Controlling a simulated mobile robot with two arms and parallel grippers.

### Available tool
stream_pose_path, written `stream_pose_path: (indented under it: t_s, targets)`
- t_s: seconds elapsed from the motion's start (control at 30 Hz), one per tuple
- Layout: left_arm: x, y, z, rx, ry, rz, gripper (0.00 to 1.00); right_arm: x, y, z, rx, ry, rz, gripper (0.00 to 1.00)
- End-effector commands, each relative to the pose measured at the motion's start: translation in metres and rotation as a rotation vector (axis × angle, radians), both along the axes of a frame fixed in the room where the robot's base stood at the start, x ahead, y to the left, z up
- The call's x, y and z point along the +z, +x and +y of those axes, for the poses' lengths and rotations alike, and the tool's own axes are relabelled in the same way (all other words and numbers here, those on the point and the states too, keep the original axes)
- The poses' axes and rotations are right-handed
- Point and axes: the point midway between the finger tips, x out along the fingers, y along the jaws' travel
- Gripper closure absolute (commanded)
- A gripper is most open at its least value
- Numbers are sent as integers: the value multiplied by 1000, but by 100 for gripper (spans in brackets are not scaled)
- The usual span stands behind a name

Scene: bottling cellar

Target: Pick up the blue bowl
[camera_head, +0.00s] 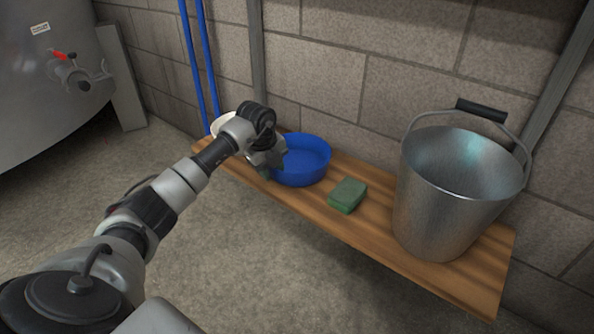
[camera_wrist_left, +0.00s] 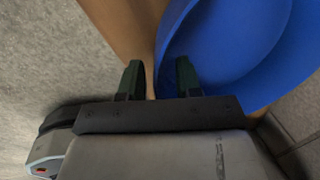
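The blue bowl (camera_head: 306,160) stands upright on a wooden bench. In the left wrist view the bowl (camera_wrist_left: 235,45) fills the upper right. My left gripper (camera_head: 272,168) is at the bowl's left side in the head view. In the left wrist view the left gripper (camera_wrist_left: 159,80) has its two dark green fingers apart. One finger overlaps the blue of the bowl and the other is over the area outside its rim, with the rim's edge showing between them. Whether either finger touches the bowl I cannot tell. My right gripper is in neither view.
A green sponge (camera_head: 347,194) and a large metal bucket (camera_head: 445,195) stand right of the bowl on the wooden bench (camera_head: 318,208). A whitish object (camera_head: 221,123) is partly hidden behind my left arm. A block wall is close behind; the floor in front is clear.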

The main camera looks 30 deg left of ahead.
Motion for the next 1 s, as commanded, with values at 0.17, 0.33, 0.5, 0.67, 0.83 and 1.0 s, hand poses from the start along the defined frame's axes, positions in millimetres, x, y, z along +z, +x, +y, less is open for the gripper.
stream_pose_path:
  t_s: [0.17, 0.33, 0.5, 0.67, 0.83, 1.0]
  targets:
    - [-8, 2, 0, 1, -1, -1, 66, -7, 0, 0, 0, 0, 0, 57]
    - [-8, 2, 0, 0, -1, -1, 66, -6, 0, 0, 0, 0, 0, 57]
    - [-8, 2, -1, 0, -1, -1, 89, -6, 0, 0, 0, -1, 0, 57]
    - [-8, 1, -1, 0, 0, -1, 100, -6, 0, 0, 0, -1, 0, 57]
    - [-7, 2, -1, 0, 0, -1, 100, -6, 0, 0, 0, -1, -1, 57]
    - [-6, 2, 0, 0, 0, -1, 100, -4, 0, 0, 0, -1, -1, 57]
